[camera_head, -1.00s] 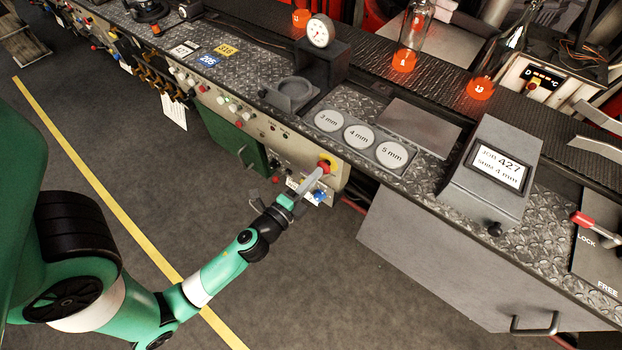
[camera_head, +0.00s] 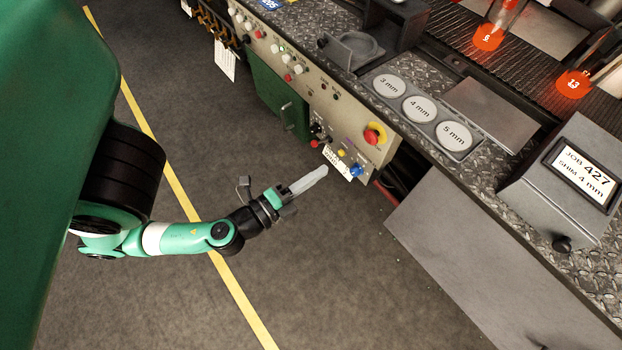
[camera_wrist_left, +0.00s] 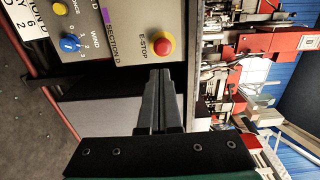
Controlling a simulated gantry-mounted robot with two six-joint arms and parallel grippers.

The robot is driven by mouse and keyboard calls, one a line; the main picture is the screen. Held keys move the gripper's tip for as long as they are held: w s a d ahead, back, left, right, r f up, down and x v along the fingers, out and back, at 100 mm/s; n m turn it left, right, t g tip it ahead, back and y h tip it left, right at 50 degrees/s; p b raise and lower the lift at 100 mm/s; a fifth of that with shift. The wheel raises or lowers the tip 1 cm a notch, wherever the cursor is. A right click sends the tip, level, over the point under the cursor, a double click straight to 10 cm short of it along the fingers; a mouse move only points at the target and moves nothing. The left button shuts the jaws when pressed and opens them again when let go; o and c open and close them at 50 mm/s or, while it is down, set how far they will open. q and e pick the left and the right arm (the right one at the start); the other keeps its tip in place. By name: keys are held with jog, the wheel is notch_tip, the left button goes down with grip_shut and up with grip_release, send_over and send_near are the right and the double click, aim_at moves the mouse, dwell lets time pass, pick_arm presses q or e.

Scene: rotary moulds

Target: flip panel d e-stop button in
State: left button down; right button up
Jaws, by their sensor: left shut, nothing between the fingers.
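The red e-stop button (camera_head: 372,135) on its yellow ring sits on the beige panel at the front of the bench in the head view. In the left wrist view the e-stop button (camera_wrist_left: 161,44) is beside the labels "E-STOP" and "SECTION D". My left gripper (camera_head: 325,170) is shut and empty, apart from the panel, below and left of the button in the head view. Its shut fingers (camera_wrist_left: 161,72) point toward the button in the wrist view, with a gap I cannot measure. My right gripper is not in view.
A blue knob (camera_head: 356,170) and a yellow button (camera_head: 342,153) sit close to the e-stop. A grey cabinet (camera_head: 450,240) is to the right below the bench. The bench top holds shim discs (camera_head: 419,109) and a job display (camera_head: 585,172). The floor around my left arm is clear.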

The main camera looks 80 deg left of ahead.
pick_arm(q)
jog(key=shift+s+d+r, duration=0.15)
jog(key=shift+s+d, duration=0.1)
jog(key=shift+s, duration=0.25)
jog(key=shift+r, duration=0.1)
dwell(0.3)
